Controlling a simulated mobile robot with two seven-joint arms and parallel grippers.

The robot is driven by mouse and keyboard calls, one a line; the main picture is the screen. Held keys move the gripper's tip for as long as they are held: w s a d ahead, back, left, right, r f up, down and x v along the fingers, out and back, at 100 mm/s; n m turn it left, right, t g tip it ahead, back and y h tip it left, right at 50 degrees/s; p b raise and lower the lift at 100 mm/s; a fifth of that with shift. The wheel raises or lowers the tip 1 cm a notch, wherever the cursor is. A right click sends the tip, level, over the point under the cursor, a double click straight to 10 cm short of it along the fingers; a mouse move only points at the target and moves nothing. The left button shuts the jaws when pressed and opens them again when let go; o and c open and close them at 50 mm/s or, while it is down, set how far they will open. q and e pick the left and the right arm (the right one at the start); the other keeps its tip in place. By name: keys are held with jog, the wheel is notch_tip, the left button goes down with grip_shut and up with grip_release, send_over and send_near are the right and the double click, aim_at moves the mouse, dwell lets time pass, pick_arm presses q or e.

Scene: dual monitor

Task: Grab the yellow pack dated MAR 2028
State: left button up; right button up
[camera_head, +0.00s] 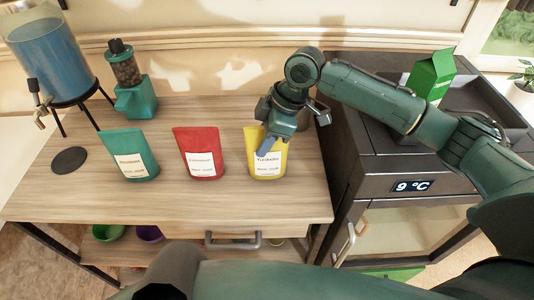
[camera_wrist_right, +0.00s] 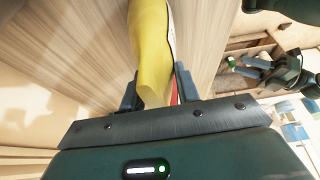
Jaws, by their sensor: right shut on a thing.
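A yellow pack (camera_head: 280,160) with a white label stands upright on the wooden table, at the right of a row of three packs. The print on its label is too small to read surely, including the date line. My right gripper (camera_head: 265,148) comes down on the upper part of the yellow pack. In the right wrist view the fingers (camera_wrist_right: 157,88) are shut on the yellow pack (camera_wrist_right: 150,50), one on each side. A red pack (camera_head: 197,145) and a green pack (camera_head: 133,150) stand to its left.
A blue-filled drink dispenser (camera_head: 50,60) and a teal coffee grinder (camera_head: 130,85) stand at the back left. A dark round coaster (camera_head: 69,160) lies near the left edge. A cooler (camera_head: 350,180) with a green carton (camera_head: 430,75) on top adjoins the table's right side. The table front is clear.

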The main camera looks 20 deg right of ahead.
grip_shut()
jog(key=shift+r, duration=0.15)
